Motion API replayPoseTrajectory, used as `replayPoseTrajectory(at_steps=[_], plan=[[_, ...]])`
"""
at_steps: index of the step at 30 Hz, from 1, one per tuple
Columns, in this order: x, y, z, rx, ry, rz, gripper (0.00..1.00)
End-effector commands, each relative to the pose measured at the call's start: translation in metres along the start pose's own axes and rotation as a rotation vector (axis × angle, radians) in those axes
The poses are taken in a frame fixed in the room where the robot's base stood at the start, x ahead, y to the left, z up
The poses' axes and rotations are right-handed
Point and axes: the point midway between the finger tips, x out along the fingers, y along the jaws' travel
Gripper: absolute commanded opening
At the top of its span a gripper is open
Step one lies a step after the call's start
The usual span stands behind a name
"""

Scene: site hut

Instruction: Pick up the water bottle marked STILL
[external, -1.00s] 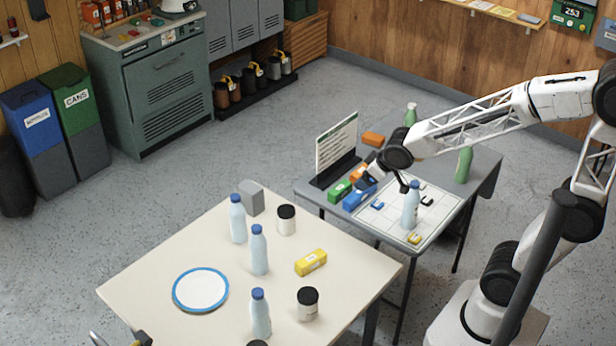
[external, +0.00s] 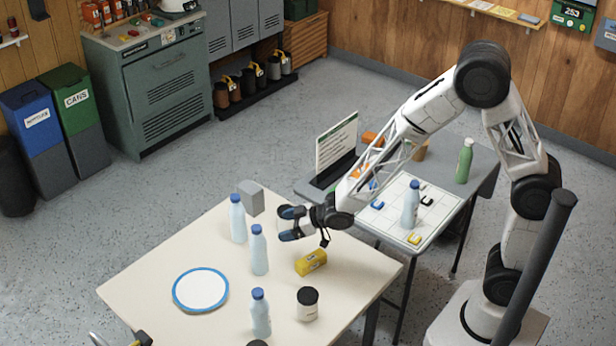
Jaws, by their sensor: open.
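Three pale blue bottles with blue caps stand upright on the cream table (external: 150,270): a back bottle (external: 237,222), a middle bottle (external: 259,253) and a front bottle (external: 260,316). A similar bottle (external: 410,208) stands on the white grid mat on the grey table. A green bottle (external: 464,163) stands at that table's right end. No STILL marking is legible on any of them. My gripper (external: 284,224) is open and empty above the cream table's back right part, its fingers pointing left toward the back and middle bottles, apart from both.
A yellow box (external: 311,262), a jar with a black lid (external: 307,305), a grey block (external: 251,198) and a blue-rimmed plate (external: 200,291) are on the cream table. A sign (external: 336,150) stands on the grey table.

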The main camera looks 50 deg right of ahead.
Motion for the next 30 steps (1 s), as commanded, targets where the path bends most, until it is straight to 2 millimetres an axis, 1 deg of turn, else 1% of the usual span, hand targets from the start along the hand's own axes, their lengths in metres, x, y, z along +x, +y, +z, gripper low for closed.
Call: replayPoseTrajectory(at_steps=[1,3,6,9,22,30], plan=[[0.009,-0.007,0.004,-0.003,0.016,-0.02,0.89],[0.018,-0.015,0.009,-0.006,0.038,-0.043,0.89],[0.026,-0.023,0.013,-0.007,0.06,-0.066,0.89],[0.03,-0.027,0.014,-0.008,0.072,-0.078,0.89],[0.032,-0.028,0.014,-0.008,0.076,-0.08,0.89],[0.046,-0.029,0.014,-0.009,0.074,-0.081,0.89]])
